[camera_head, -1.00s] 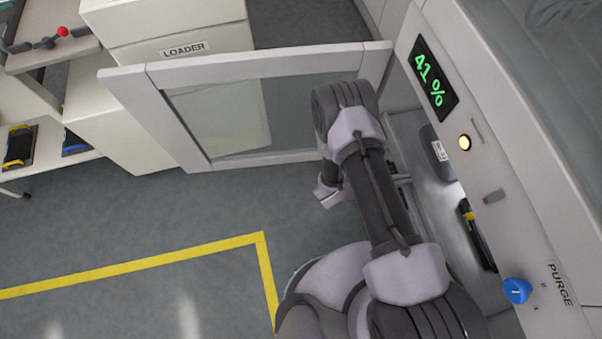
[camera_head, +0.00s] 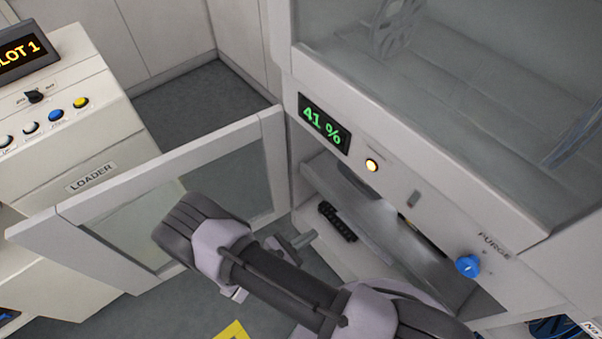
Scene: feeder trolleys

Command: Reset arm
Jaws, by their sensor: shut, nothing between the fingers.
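My arm (camera_head: 275,283) reaches from the bottom right up to the left, with its joint in front of the open glass door. My gripper (camera_head: 300,240) shows only in part, as a small grey piece just behind the arm, pointing toward the cabinet opening. It is shut and holds nothing that I can see. The arm hides the rest of it.
A cabinet with a 41 % display (camera_head: 325,124), a lit yellow lamp (camera_head: 371,165) and a blue PURGE knob (camera_head: 467,266) stands at right. Its glass door (camera_head: 150,170) is open. A dark bar (camera_head: 337,222) lies in the lower opening. The loader (camera_head: 60,130) stands left.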

